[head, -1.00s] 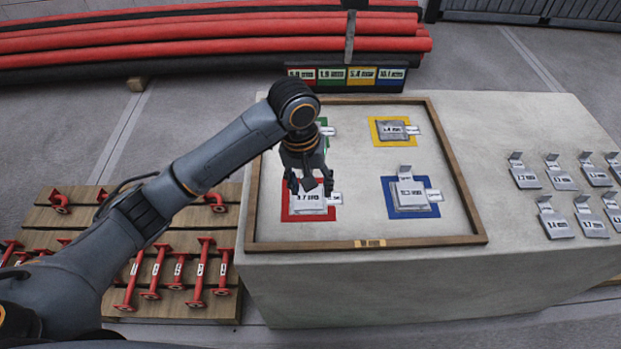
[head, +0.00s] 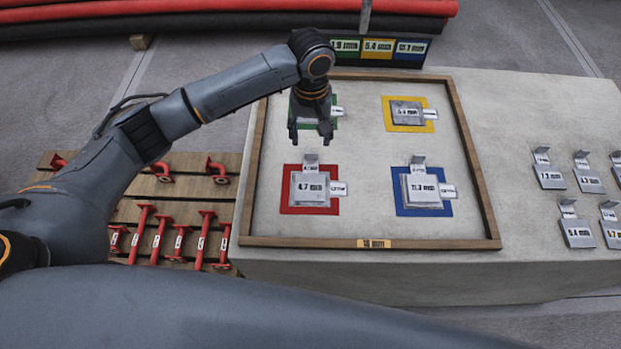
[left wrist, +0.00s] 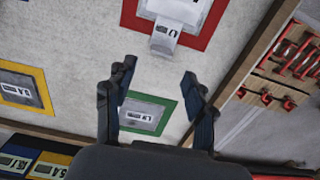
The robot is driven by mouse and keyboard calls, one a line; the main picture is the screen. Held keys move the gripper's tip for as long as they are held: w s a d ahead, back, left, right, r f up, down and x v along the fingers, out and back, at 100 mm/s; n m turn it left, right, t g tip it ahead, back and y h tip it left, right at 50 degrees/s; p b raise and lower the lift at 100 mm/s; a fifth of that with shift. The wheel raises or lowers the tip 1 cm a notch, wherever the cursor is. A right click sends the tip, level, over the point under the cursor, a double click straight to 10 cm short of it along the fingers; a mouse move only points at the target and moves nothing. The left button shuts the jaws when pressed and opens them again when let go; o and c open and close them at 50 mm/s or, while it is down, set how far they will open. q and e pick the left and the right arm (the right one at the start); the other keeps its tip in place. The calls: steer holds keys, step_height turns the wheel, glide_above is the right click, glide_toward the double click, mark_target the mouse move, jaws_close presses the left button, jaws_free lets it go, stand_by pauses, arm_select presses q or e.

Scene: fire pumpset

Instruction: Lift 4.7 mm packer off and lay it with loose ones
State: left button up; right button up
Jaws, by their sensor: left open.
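The 4.7 mm packer (head: 310,188), a grey plate with an upright tab and a small white tag at its side, lies on the red square (head: 290,207). In the left wrist view its tab end (left wrist: 165,38) shows at the top edge. My left gripper (head: 311,137) is open and empty, above the board between the red and green squares. In the left wrist view its spread fingers (left wrist: 157,92) frame the green square (left wrist: 172,104). Loose packers, among them one (head: 549,177) and another (head: 578,233), lie in rows at the right of the bench. My right gripper is not in view.
A wooden frame (head: 465,140) borders the squares. The yellow square (head: 392,122) and blue square (head: 407,209) also bear grey plates. Coloured label boxes (head: 378,48) stand behind the bench. Bare bench top (head: 500,110) lies between the frame and the loose packers.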

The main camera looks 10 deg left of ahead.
mark_target(311, 160)
arm_select(q)
steer(key=shift+s+f, duration=0.2)
steer(key=shift+f, duration=0.3)
steer(key=shift+s+f, duration=0.15)
steer(key=shift+f, duration=0.35)
step_height(311, 160, down, 2)
steer(key=shift+s+d+f, duration=0.1)
steer(key=shift+f, duration=0.4)
steer(key=c, duration=1.1)
jaws_close()
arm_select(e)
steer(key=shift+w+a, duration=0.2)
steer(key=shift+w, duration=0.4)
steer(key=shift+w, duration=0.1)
